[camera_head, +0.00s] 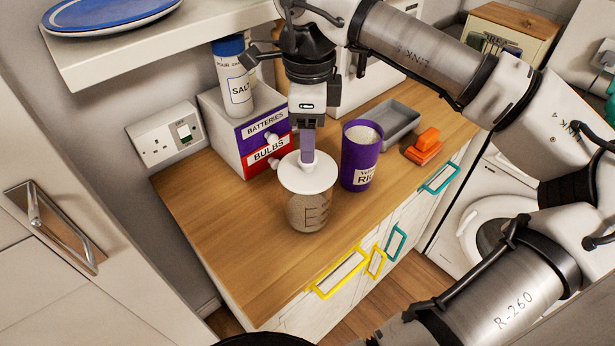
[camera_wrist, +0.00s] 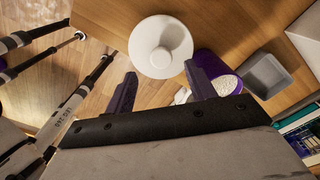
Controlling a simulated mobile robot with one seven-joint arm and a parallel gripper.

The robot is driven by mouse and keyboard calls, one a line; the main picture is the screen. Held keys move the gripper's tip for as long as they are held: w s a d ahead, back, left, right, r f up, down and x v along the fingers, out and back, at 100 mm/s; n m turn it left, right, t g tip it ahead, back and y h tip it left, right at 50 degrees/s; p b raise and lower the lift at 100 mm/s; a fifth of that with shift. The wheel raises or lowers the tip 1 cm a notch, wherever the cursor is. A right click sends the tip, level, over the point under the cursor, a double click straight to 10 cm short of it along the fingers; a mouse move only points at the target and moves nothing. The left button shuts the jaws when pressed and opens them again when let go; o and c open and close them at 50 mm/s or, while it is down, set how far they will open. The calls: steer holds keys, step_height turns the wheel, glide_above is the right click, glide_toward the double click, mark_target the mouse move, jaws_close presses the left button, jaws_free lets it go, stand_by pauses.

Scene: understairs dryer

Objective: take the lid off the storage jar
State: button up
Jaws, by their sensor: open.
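The storage jar (camera_head: 310,212) stands upright on the wooden worktop. It has a clear or tan patterned body. Its round white lid (camera_head: 303,182) with a central knob sits on top. The lid also shows in the wrist view (camera_wrist: 146,62), seen from above with its knob (camera_wrist: 161,57) in the middle. My gripper (camera_head: 308,152) is above the lid, its purple fingers pointing down at the knob. In the wrist view the two purple fingers (camera_wrist: 160,90) are apart, with nothing held between them. Whether a finger touches the knob cannot be told.
A purple canister (camera_head: 360,158) stands close right of the jar. Beyond are a grey tray (camera_head: 398,127) and an orange object (camera_head: 424,147). Drawers labelled batteries and bulbs (camera_head: 262,140) carry a salt container (camera_head: 235,84). The worktop left of the jar (camera_head: 215,220) is clear.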

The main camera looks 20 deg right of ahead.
mark_target(308, 166)
step_height(308, 166, down, 5)
steer(key=shift+w+f+b, duration=0.15)
steer(key=shift+b, duration=1.1)
steer(key=c, duration=1)
steer(key=shift+c, duration=0.2)
